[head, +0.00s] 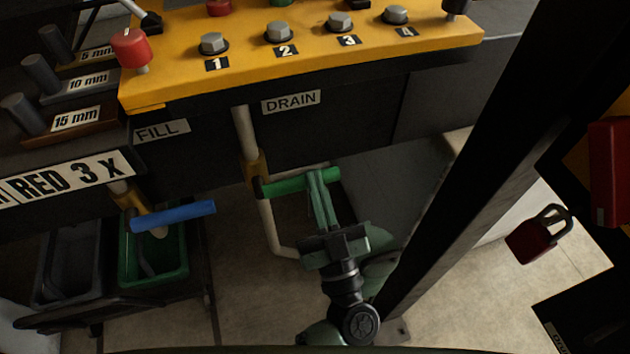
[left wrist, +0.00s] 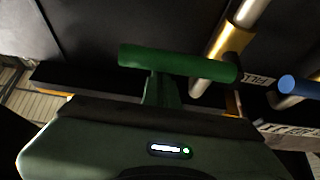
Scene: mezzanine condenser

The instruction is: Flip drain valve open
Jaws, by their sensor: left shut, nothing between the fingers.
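The drain valve has a green lever handle (head: 285,186) on a brass body (head: 255,168), below the DRAIN label (head: 291,101). The handle points right, crosswise to its white pipe (head: 246,135). My left gripper (head: 317,177) is shut and empty, with its fingertips at the handle's outer half. In the left wrist view the green handle (left wrist: 180,63) spans across the fingertips, with the brass body (left wrist: 230,38) behind its right end. The fingers look very near the handle; I cannot tell whether they touch it. My right gripper is not in view.
The blue-handled fill valve (head: 175,216) is to the left, below the FILL label (head: 162,130). A yellow panel with bolts (head: 300,50) overhangs above. A green bin (head: 186,262) stands lower left. A dark post (head: 480,170) and a red padlock (head: 538,235) are at right.

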